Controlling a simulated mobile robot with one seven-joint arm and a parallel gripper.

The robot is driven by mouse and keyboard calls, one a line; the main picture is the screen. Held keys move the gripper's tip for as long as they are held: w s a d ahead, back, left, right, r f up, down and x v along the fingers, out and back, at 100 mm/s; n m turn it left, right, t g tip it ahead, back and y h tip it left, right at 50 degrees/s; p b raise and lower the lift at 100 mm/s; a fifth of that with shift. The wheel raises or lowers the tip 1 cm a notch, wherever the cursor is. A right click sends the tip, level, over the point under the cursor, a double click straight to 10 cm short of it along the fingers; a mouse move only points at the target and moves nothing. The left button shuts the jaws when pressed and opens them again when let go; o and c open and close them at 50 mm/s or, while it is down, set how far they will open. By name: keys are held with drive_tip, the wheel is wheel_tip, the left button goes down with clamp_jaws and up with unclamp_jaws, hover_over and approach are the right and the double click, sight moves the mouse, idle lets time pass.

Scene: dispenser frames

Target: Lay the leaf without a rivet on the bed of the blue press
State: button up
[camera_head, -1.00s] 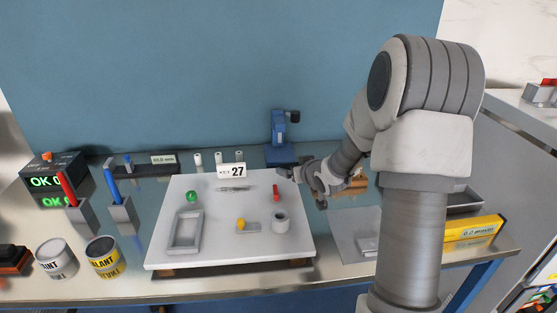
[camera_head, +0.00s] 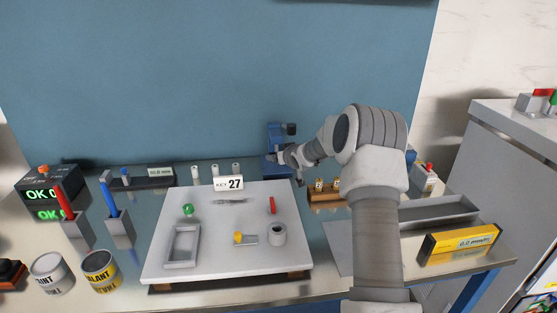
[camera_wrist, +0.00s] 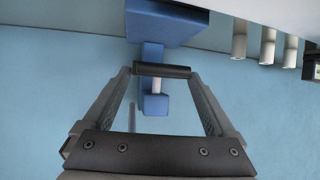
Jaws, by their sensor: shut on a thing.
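The blue press (camera_head: 273,141) stands at the back of the bench against the blue wall. In the wrist view its blue body (camera_wrist: 165,25) fills the top centre, with a narrower blue part (camera_wrist: 154,105) below. My gripper (camera_head: 284,157) is right by the press and overlaps its lower part in the head view. In the wrist view my gripper (camera_wrist: 162,71) is shut on a dark, thin, bar-like piece, apparently a leaf seen edge-on, spanning its fingertips. No rivet can be made out on it. Whether it touches the press bed cannot be told.
A white board (camera_head: 212,222) carries a grey tray (camera_head: 181,262), a ring-shaped cup (camera_head: 278,235), a green knob (camera_head: 188,210), a red piece (camera_head: 272,205) and a card marked 27 (camera_head: 228,184). White posts (camera_head: 195,175) stand left of the press. A wooden block (camera_head: 329,195) stands to the right.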

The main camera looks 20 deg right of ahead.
drive_tip(key=shift+w, duration=1.5)
wheel_tip(320, 180, down, 4)
drive_tip(key=shift+r, duration=0.25)
